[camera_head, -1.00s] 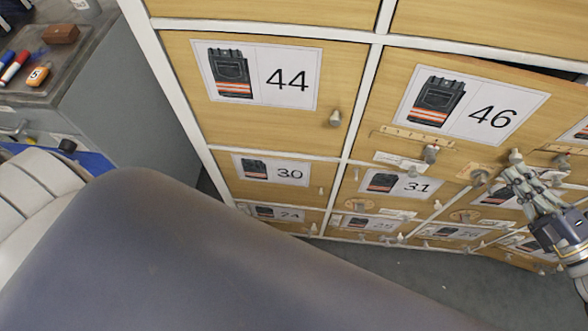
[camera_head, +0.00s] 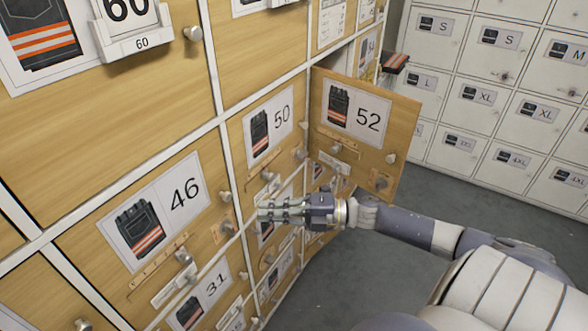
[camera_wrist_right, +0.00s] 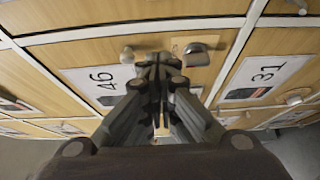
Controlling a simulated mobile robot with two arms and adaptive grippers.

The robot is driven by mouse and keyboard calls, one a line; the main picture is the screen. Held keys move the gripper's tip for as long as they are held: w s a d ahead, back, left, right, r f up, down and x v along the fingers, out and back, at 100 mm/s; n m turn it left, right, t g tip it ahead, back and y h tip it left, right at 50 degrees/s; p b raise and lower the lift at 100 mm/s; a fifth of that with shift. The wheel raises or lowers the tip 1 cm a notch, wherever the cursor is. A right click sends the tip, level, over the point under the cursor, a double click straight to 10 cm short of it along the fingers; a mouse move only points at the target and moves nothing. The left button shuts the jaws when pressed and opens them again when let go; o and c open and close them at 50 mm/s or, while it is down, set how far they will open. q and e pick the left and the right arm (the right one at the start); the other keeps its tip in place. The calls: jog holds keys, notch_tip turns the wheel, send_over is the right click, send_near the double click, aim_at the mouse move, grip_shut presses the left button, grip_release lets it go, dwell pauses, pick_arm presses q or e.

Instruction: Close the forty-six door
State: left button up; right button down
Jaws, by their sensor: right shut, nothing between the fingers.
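The forty-six door (camera_head: 165,222) is pale wood with a label showing dark trousers with orange-white stripes. It looks flush with the white frame, with no clear gap along its edges. It also shows in the wrist view (camera_wrist_right: 50,52), where its small knob (camera_wrist_right: 127,54) is beside the fingers. My right gripper (camera_head: 262,212) is shut and empty, its fingertips just right of the door's right edge in the head view. In the wrist view the fingertips (camera_wrist_right: 160,70) point at the door fronts; I cannot tell whether they touch. My left gripper is not in view.
The fifty-two door (camera_head: 365,130) stands open, sticking out above and behind my right gripper. Door fifty (camera_head: 268,130) and door thirty-one (camera_head: 205,295) look shut. White lockers (camera_head: 480,100) line the back right. Grey floor (camera_head: 330,275) is clear below my arm.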

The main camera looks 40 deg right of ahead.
jog(key=v, duration=0.9)
jog(key=d+f+m+t+h, duration=0.1)
jog(key=d+f+m+h, duration=0.25)
jog(key=f, duration=0.25)
jog(key=s+d+f+m+t+h+p, duration=0.1)
jog(key=d+f+m+h, duration=0.15)
jog(key=f+m, duration=0.35)
jog(key=d+f+m+t+h, duration=0.1)
jog(key=d+f+m+h, duration=0.25)
jog(key=f, duration=0.35)
jog(key=s+a+f+m+g+h, duration=0.1)
jog(key=s+f+m+g+h, duration=0.15)
jog(key=s+f, duration=0.4)
jog(key=s+a+f+m+g+h, duration=0.1)
jog(key=s+f+m+g+h, duration=0.2)
jog(key=f, duration=0.7)
jog(key=s+a+f+m+g, duration=0.3)
jog(key=s+a+f, duration=0.6)
jog(key=s, duration=0.3)
jog(key=s+a+f+m+g+y+p, duration=0.1)
jog(key=s+a+f+m+g, duration=0.3)
jog(key=s+a+f, duration=0.4)
jog(key=s+a+g, duration=0.1)
jog(key=s+a, duration=0.3)
jog(key=s, duration=0.1)
jog(key=shift+f+p, duration=0.3)
jog(key=shift+f, duration=0.1)
